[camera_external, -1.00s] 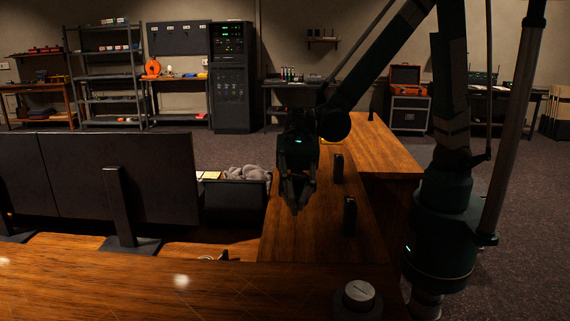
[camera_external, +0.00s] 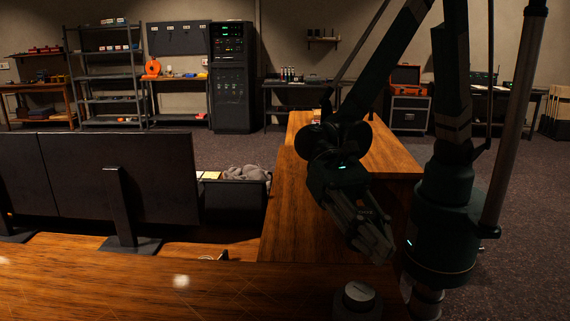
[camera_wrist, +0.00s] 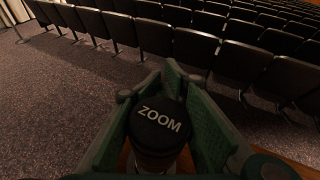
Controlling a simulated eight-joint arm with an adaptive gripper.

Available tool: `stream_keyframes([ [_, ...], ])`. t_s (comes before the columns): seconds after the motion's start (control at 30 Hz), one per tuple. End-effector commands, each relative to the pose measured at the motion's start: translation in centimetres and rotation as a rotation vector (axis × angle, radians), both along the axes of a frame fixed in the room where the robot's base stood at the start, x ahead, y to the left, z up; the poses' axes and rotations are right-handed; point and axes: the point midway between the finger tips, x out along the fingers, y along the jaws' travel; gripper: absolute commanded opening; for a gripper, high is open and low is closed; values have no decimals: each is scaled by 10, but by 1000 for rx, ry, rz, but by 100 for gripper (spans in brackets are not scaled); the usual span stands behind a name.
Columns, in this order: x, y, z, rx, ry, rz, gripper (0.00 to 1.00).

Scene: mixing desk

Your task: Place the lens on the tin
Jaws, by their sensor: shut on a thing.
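My gripper (camera_external: 376,243) hangs over the right part of the wooden desk in the external view, pointing down and to the right. In the wrist view a round black lens (camera_wrist: 160,128) with a cap marked ZOOM sits between my green fingers, which are shut on it. In the external view the lens cannot be made out between the fingers. A low, round dark thing with a pale grey top (camera_external: 358,294) stands on the near desk edge, below my gripper. It may be the tin, but its label cannot be read.
The wooden desk (camera_external: 150,285) runs along the front, with a wing (camera_external: 290,215) reaching back. Dark monitors (camera_external: 120,185) stand at the left. Rows of seats (camera_wrist: 215,40) show in the wrist view. The wing's left part is clear.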

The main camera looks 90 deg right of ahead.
Motion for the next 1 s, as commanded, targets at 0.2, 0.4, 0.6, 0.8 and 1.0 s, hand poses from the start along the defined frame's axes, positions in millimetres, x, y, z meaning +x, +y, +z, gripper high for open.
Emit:
stream_keyframes([
  [0.2, -12, 11, 1, 0, 0, 28, 0],
  [0.4, -13, 12, 1, 0, -1, 29, 0],
  [0.6, -13, 11, 0, 0, -1, 29, 0],
  [0.8, -12, 12, -12, 0, -1, 29, 0],
  [1.0, -12, 12, -35, 0, 0, 28, 0],
])
